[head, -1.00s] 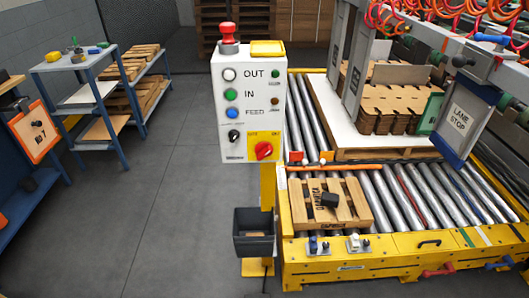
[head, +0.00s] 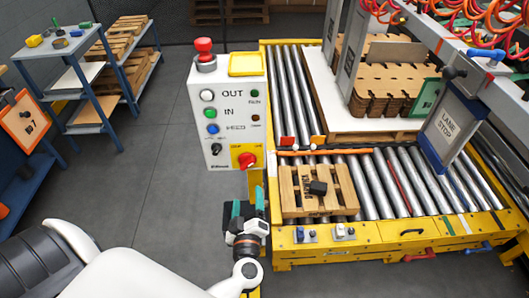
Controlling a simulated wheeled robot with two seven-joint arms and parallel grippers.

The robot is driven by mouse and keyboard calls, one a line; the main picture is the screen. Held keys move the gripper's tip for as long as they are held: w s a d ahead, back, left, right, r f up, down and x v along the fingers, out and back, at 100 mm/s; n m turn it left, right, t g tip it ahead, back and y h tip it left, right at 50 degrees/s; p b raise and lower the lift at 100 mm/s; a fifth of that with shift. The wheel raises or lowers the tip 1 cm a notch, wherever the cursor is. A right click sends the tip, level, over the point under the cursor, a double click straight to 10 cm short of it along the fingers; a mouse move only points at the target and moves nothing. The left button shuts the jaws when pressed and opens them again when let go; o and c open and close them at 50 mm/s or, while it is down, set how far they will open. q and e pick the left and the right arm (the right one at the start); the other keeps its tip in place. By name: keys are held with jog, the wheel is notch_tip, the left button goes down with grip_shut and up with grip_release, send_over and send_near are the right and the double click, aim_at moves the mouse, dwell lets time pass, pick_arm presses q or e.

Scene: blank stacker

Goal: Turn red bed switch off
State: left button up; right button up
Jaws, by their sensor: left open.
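The red rotary switch (head: 246,160) sits on a yellow plate at the lower right of the white control box (head: 202,128). The angle of its knob is too small to read surely. My left gripper (head: 248,207) is below the control box, in front of its yellow post. Its teal-tipped fingers point up toward the switch, apart and empty, with a gap between them and the switch in the picture. My right gripper is out of view.
The box also carries a red mushroom button (head: 204,50), a black knob (head: 216,149) and several coloured buttons. A roller conveyor (head: 405,180) with a wooden pallet (head: 290,195) lies right. A blue shelf rack (head: 105,95) stands left. Grey floor between is clear.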

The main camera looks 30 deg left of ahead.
aim_at(246, 166)
pick_arm(q)
jog(key=x, duration=0.4)
jog(key=p+x, duration=0.1)
jog(key=x, duration=0.6)
jog(key=shift+w+a+r, duration=0.25)
jog(key=shift+a+r, duration=0.05)
jog(key=shift+a, duration=0.1)
jog(key=shift+c, duration=0.2)
jog(key=c, duration=0.9)
jog(key=shift+c, duration=0.2)
